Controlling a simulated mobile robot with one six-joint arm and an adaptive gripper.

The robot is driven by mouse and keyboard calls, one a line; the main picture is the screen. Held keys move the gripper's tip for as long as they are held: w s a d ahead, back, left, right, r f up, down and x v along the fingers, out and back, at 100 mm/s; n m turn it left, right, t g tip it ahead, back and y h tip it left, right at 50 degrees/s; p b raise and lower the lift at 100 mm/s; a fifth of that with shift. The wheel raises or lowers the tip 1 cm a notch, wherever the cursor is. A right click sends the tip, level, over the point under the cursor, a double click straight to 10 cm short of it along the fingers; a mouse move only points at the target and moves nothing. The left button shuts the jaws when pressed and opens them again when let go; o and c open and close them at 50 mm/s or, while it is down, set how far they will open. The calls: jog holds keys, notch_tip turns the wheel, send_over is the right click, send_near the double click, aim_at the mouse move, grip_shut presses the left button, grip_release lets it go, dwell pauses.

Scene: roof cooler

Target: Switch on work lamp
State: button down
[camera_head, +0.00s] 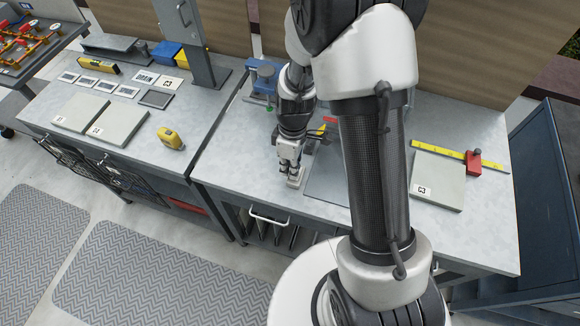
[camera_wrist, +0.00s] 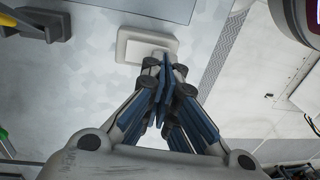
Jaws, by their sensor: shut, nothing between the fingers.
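My gripper (camera_head: 291,170) points down at the front part of the right workbench (camera_head: 240,170). Its fingers are shut with nothing between them. A small pale block with a raised rim, perhaps a switch, lies under the fingertips; it shows in the wrist view (camera_wrist: 130,46), just beyond my gripper (camera_wrist: 165,68). The fingertips overlap its near edge; I cannot tell whether they touch it. A dark upright post (camera_head: 195,40) stands on the left bench; its top is cut off, and I cannot tell whether it is the work lamp. No lit lamp is visible.
A blue vise-like tool (camera_head: 264,78) stands behind my gripper. A grey panel marked C3 (camera_head: 438,180), a yellow ruler (camera_head: 435,149) and a red block (camera_head: 474,161) are at right.

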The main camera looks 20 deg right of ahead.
jog(key=shift+s+a+f+b, duration=0.1)
jog(key=shift+s+f+b, duration=0.05)
jog(key=shift+f+b, duration=0.35)
jog(key=shift+r, duration=0.1)
jog(key=shift+w+d+r+p, duration=0.25)
jog(key=shift+w+d+p, duration=0.15)
jog(key=shift+w, duration=0.2)
notch_tip(320, 180, up, 14)
jog(key=s+a+p, duration=0.1)
jog(key=p, duration=0.4)
jog(key=shift+s, duration=0.15)
